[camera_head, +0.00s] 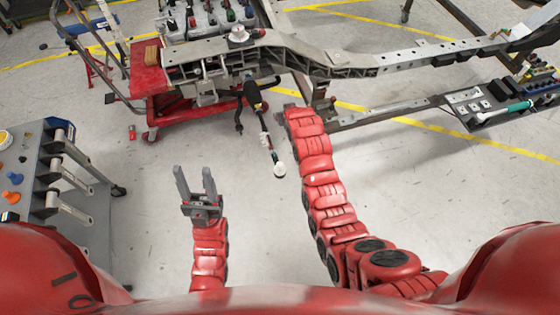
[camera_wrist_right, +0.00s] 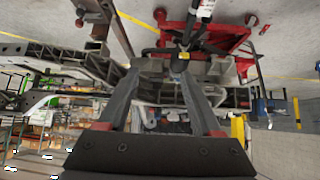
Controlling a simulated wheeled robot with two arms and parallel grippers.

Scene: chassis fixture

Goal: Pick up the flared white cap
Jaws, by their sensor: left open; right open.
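A pale, brimmed cap-like piece (camera_head: 239,34) sits on top of the chassis rail (camera_head: 215,52) in the head view; it looks like the flared white cap. Another white round end (camera_head: 279,170) hangs low on a dark rod below the rail. My left gripper (camera_head: 193,170) is open and empty, fingers pointing up the picture, well apart from both.
A red cart (camera_head: 150,85) stands under the rail, with a bin of coloured-top items (camera_head: 215,18) behind. A grey cart with levers (camera_head: 50,185) is at the left. A tray with a teal-handled tool (camera_head: 505,110) is at the right. The floor around my left gripper is clear.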

